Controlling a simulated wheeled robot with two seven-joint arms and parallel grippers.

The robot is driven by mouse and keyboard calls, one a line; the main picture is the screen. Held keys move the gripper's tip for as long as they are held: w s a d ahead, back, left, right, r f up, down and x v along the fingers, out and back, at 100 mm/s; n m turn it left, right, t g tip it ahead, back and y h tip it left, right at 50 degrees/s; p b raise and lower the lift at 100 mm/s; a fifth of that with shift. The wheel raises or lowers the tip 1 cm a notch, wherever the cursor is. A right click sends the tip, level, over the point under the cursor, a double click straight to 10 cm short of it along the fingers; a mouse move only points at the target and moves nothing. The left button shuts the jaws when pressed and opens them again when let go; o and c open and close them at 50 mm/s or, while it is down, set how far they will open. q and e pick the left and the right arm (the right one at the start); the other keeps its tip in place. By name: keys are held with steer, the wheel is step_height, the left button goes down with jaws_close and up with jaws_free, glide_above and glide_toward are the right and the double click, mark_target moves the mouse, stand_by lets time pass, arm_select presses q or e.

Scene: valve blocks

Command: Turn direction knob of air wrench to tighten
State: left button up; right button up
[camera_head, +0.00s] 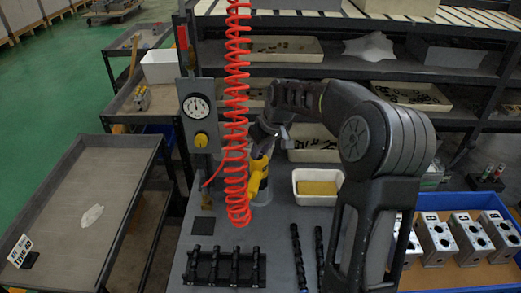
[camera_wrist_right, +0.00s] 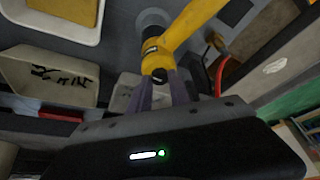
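The yellow air wrench (camera_head: 258,177) stands at the back of the grey workbench, partly hidden by the red coiled hose (camera_head: 236,120). My right gripper (camera_head: 266,148) is at the upper end of the wrench. In the right wrist view the yellow wrench body (camera_wrist_right: 190,28) runs down to a dark-banded end between the two grey fingers of my right gripper (camera_wrist_right: 160,82). The fingertips lie close on both sides of that end; I cannot tell whether they press on it. The direction knob is not clearly visible. My left gripper is not in view.
A gauge panel (camera_head: 197,115) with a yellow knob stands left of the hose. A white tray (camera_head: 318,198) with a yellow block is to the right. A black rack (camera_head: 222,268) of dark parts stands in front. A blue bin (camera_head: 470,201) holds several metal valve blocks.

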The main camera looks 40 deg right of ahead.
jaws_close()
steer(key=shift+m, duration=0.3)
steer(key=m+h, duration=0.1)
steer(key=m, duration=0.1)
steer(key=m+b, duration=0.1)
steer(key=m, duration=0.1)
steer(key=shift+w+a+h, duration=0.1)
steer(key=shift+a+h, duration=0.2)
steer(key=shift+h, duration=0.1)
steer(key=m+h+b, duration=0.1)
steer(key=m, duration=0.1)
steer(key=m+g+b, duration=0.1)
steer(key=m, duration=0.2)
steer(key=shift+w+a+m+g+h+b, duration=0.15)
steer(key=shift+m+g+h+b, duration=0.15)
steer(key=shift+h+b, duration=0.1)
steer(key=m+g, duration=0.1)
steer(key=m, duration=0.2)
steer(key=shift+w+m+h, duration=0.1)
steer(key=shift+m+h, duration=0.2)
steer(key=shift+m, duration=0.1)
steer(key=shift+w+m+g, duration=0.15)
steer(key=shift+m+g, duration=0.65)
steer(key=shift+m, duration=1.2)
steer(key=o, duration=0.5)
jaws_free()
